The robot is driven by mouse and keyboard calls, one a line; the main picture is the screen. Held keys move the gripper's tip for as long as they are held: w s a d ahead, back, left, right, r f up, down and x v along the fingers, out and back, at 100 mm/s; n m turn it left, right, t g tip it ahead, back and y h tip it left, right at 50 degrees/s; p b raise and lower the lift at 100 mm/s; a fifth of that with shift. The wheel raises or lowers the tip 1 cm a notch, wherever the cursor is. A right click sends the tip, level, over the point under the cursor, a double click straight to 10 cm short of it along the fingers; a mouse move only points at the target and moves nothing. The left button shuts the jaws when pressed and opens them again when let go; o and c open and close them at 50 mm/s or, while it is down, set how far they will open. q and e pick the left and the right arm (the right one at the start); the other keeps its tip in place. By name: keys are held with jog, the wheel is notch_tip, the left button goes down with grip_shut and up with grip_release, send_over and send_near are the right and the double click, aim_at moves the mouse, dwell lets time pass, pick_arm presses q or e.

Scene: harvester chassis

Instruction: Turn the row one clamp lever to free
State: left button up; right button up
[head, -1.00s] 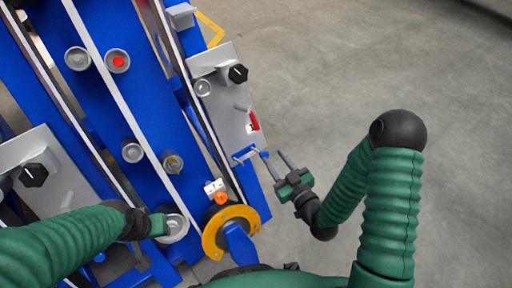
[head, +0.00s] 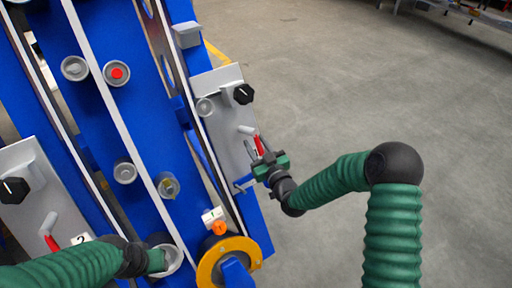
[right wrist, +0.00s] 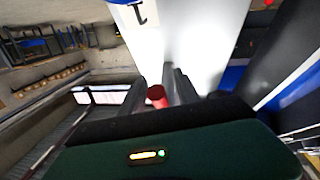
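The row one clamp lever has a red handle (head: 259,144) and sits on the grey plate (head: 229,112) at the right side of the blue chassis, below a black knob. A grey peg-like part is just above the handle. My right gripper (head: 255,149) is open at the lever, its fingers pointing up the plate. In the right wrist view the red handle (right wrist: 157,95) shows between the two fingers; whether they touch it cannot be told.
The black knob (head: 243,94) is above the lever. A second grey plate (head: 32,175) with a knob, red lever and tag "2" is at left. An orange button (head: 218,228) and yellow ring (head: 209,262) are at lower middle. Open floor lies at right.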

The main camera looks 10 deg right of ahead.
jog(key=shift+w, duration=0.1)
jog(key=shift+c, duration=1.2)
grip_shut()
